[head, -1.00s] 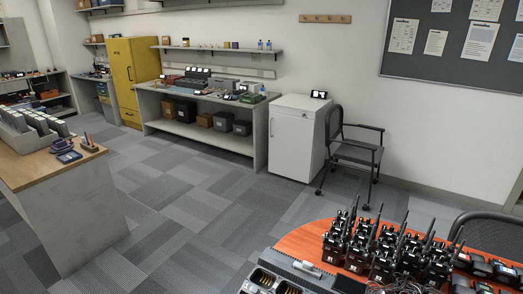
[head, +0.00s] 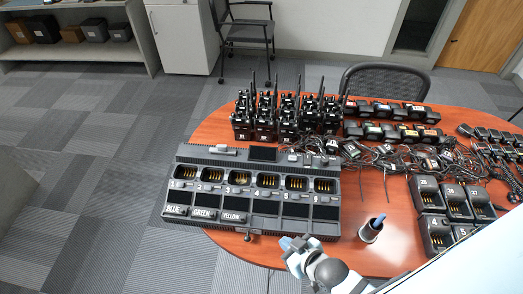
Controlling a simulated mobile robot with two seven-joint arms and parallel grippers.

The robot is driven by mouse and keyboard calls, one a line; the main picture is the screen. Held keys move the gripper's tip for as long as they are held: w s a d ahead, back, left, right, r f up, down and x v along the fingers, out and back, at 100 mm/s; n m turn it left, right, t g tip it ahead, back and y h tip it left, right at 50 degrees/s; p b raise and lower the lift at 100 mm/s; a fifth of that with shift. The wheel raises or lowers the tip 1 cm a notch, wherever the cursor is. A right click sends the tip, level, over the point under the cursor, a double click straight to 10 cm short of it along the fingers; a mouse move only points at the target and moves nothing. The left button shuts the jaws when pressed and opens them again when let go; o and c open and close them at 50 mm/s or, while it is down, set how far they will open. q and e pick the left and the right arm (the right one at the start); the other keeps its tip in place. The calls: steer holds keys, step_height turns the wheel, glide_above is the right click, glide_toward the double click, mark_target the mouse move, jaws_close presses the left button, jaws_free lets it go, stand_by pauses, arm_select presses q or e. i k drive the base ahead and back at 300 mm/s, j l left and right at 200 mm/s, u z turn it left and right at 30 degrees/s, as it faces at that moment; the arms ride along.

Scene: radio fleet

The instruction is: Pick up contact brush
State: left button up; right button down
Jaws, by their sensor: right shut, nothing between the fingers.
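A thin blue-tipped tool (head: 377,221), which looks like the contact brush, stands tilted in a small metal cup (head: 368,233) near the front of the orange-red table. Its lower part is hidden in the cup. My right gripper (head: 289,244) is shut and empty. It shows at the table's front edge, to the left of the cup and just in front of the charger, apart from the tool. My left gripper is not in view.
A grey multi-slot charger (head: 262,206) lies left of the cup. Several black radios (head: 285,122) with upright antennas stand behind it. Tangled cables (head: 385,160) and numbered chargers (head: 432,200) lie to the right. Bare table surrounds the cup.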

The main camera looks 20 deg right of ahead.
mark_target(382, 217)
steer(key=z, duration=2.05)
